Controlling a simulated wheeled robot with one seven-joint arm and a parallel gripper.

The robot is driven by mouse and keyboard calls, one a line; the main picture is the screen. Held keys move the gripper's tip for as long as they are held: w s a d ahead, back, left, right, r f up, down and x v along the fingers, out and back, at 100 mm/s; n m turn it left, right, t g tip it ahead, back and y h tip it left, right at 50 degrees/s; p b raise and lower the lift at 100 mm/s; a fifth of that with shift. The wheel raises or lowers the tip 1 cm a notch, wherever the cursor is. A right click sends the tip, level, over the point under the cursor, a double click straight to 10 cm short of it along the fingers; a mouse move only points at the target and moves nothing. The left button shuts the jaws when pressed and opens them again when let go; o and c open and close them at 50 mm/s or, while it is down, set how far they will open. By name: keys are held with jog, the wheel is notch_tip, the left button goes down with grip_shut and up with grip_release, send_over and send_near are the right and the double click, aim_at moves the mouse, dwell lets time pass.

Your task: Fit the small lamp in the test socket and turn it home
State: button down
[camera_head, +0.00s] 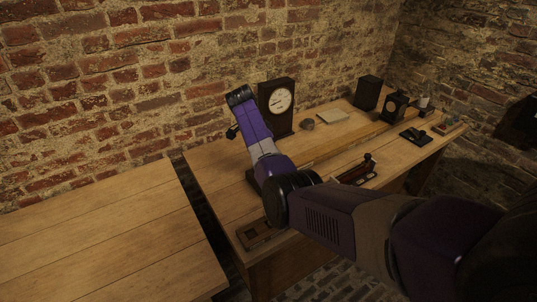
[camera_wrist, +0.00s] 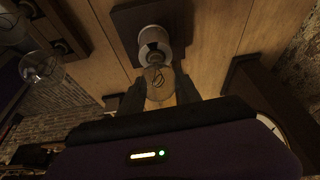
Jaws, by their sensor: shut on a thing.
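In the wrist view, the small lamp (camera_wrist: 158,83), a clear glass bulb with a visible filament, is between the two dark fingers of my gripper (camera_wrist: 160,94). The gripper is shut on its glass. Just beyond the lamp is the test socket (camera_wrist: 154,42), a pale round collar on a dark square base (camera_wrist: 130,22). The lamp is in line with the socket and its far end meets the collar in the picture. I cannot tell how deep it sits. In the head view my arm hides the lamp and the gripper's fingers.
In the head view, a dark-cased dial (camera_head: 281,101) stands behind my arm on the bench (camera_head: 222,178). A small wooden tray (camera_head: 256,236) lies at the front. The left table (camera_head: 100,230) is bare.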

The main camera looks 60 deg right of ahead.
jog(key=shift+s+a+f+m+g+b, duration=0.15)
jog(key=shift+m+g+b, duration=0.25)
jog(key=shift+m+b, duration=0.65)
jog(key=shift+f+m+g+y+b, duration=0.1)
jog(key=shift+m+g+y+b, duration=0.4)
jog(key=shift+m+b, duration=1.05)
jog(key=shift+s+a+m+y+b, duration=0.15)
jog(key=shift+m+y+b, duration=0.35)
jog(key=shift+m+b, duration=1.25)
jog(key=shift+n+b, duration=0.35)
jog(key=shift+b, duration=0.35)
jog(key=c, duration=0.7)
grip_release()
jog(key=shift+c, duration=0.2)
jog(key=shift+r, duration=0.2)
jog(key=shift+b+v, duration=0.45)
jog(key=shift+v, duration=3.45)
